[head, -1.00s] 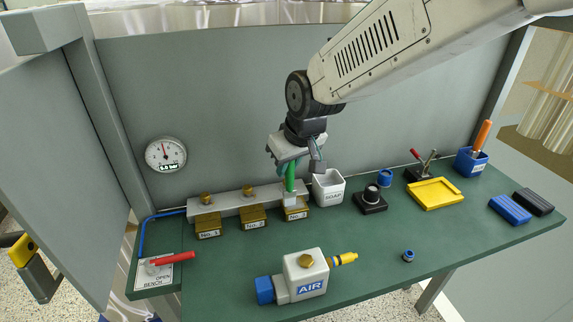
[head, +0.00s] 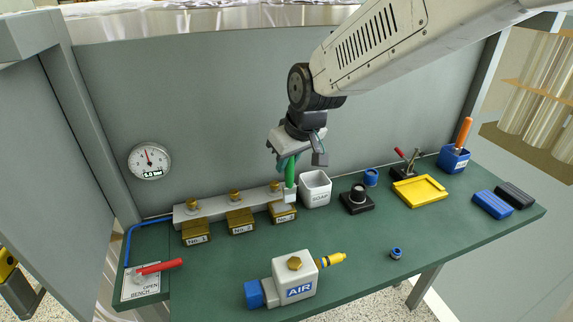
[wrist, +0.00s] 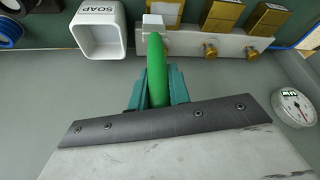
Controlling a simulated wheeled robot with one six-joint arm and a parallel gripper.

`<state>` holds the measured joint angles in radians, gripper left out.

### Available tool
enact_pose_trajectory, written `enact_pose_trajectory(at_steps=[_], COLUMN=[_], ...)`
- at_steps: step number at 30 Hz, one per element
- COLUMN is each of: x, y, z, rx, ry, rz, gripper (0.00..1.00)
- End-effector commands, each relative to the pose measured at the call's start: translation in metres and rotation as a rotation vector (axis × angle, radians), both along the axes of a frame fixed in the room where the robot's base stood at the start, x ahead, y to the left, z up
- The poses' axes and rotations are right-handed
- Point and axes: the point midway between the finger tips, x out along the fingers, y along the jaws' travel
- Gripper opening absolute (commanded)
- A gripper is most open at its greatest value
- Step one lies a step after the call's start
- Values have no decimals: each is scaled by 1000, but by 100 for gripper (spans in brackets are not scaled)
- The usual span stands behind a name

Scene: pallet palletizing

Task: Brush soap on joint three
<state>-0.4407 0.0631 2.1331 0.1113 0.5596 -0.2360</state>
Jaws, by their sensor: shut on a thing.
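My gripper (head: 291,160) is shut on the green handle of a brush (head: 290,178). The brush's pale head (head: 290,196) is low, beside the right end of the grey bar, near joint three's brass block (head: 283,212) and brass fitting (head: 277,187). I cannot tell if it touches. The white soap cup (head: 315,188) stands just right of the brush; it is at the upper left in the wrist view (wrist: 98,30).
Blocks No. 1 (head: 196,232) and No. 2 (head: 240,221) stand left along the bar. A red-handled valve (head: 160,267) is at the left, an AIR unit (head: 295,280) in front. A black holder (head: 357,200) and yellow tray (head: 420,191) lie right.

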Motion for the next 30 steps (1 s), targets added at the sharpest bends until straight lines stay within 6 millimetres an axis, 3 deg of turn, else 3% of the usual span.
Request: enact_pose_trajectory(at_steps=[15,30], x=[0,0], y=[0,0], z=[52,59], rx=[0,0], ry=[-2,0], rz=[0,0], gripper=[0,0])
